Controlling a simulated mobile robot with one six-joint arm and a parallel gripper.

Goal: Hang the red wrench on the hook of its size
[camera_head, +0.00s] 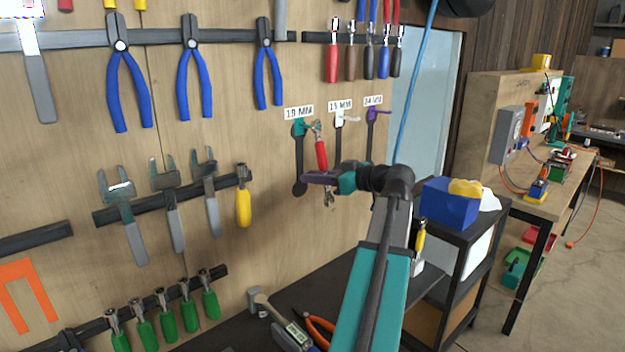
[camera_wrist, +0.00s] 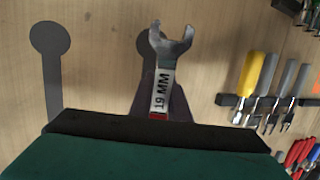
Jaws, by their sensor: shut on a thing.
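My gripper (camera_head: 321,178) is shut on the red wrench (camera_head: 321,154), which is close to upright in front of the pegboard wall. In the wrist view the wrench (camera_wrist: 163,92) shows a metal open jaw and the marking "19 MM". Three hooks sit under size labels: a teal hook (camera_head: 299,127) under a label that looks like 10 or 19 MM, a white hook (camera_head: 343,119) under 13 or 15 MM, and a purple hook (camera_head: 375,112) under 24 MM. The wrench's top end is beside the teal hook's tip; I cannot tell whether they touch.
Dark wrench silhouettes (camera_wrist: 50,70) are on the board below the hooks. A yellow-handled tool (camera_head: 243,207) hangs on a rail at left, with calipers (camera_head: 170,200) beyond. Below are a dark bench (camera_head: 345,283) and a cart with a blue box (camera_head: 448,204).

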